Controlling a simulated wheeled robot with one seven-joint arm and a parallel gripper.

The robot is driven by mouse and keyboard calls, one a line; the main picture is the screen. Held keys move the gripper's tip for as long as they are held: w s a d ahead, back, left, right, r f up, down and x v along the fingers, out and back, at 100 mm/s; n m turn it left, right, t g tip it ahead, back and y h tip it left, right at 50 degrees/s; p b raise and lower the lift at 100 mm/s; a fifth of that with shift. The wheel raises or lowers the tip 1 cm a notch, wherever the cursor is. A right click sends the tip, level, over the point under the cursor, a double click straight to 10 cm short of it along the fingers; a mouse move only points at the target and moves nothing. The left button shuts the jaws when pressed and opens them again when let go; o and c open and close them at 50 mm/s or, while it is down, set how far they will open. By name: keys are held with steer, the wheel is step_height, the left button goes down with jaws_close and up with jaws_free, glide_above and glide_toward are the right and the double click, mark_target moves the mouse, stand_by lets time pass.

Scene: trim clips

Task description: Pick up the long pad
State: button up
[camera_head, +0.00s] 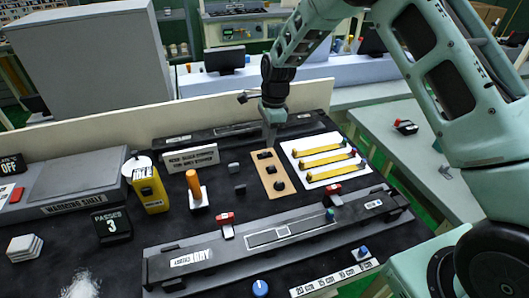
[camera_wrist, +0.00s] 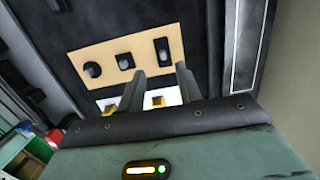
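A tan board (camera_head: 271,168) lies on the black mat with three dark shapes in a row. In the wrist view the board (camera_wrist: 107,53) shows a round shape, a shorter one and a longer one. The long dark shape, which looks like the long pad (camera_wrist: 162,51), is at the board's right end there, with a lighter patch inside. In the head view it is at the far end (camera_head: 265,155). My gripper (camera_head: 269,143) points down by the board's far end. In the wrist view its two fingers (camera_wrist: 160,88) are apart with nothing between them.
A white tray with yellow bars (camera_head: 325,160) is right of the board. Two small dark blocks (camera_head: 234,168) lie left of it. An orange post (camera_head: 194,186) and a yellow device (camera_head: 149,189) stand further left. A long grey rail (camera_head: 270,243) crosses the front.

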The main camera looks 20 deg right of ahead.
mark_target(265, 151)
steer(key=shift+w+a+f+p, duration=0.15)
steer(key=shift+f+p, duration=0.25)
steer(key=shift+f, duration=0.5)
steer(key=shift+a+f+p, duration=0.1)
steer(key=shift+f+p, duration=0.3)
steer(key=shift+f, duration=0.55)
steer(key=shift+w+a+f+p, duration=0.15)
steer(key=shift+f+p, duration=0.25)
steer(key=shift+f, duration=0.5)
jaws_close()
